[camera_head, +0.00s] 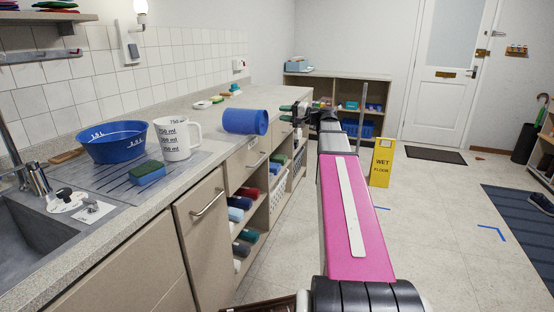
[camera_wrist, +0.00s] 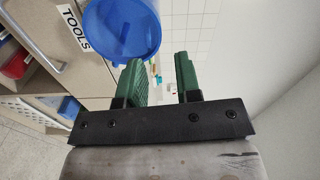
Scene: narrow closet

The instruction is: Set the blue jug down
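The blue jug appears as a plain blue cylinder (camera_head: 245,121) on its side on the countertop, near the front edge; no handle shows. In the wrist view a round blue shape (camera_wrist: 122,30), which looks like the same jug, is at the top, beyond the left finger. My gripper (camera_head: 287,113) is to the right of the jug, near the counter's front edge. In the wrist view its green fingers (camera_wrist: 160,80) stand apart with nothing between them. The jug appears apart from the fingers.
A white measuring jug (camera_head: 177,138), a blue bowl (camera_head: 112,142) and a sponge (camera_head: 147,173) stand left, by the sink (camera_head: 40,225). Open shelves below hold rolled towels (camera_head: 240,202). A yellow wet-floor sign (camera_head: 382,162) stands on the floor. The countertop (camera_head: 283,98) behind the jug has clear room.

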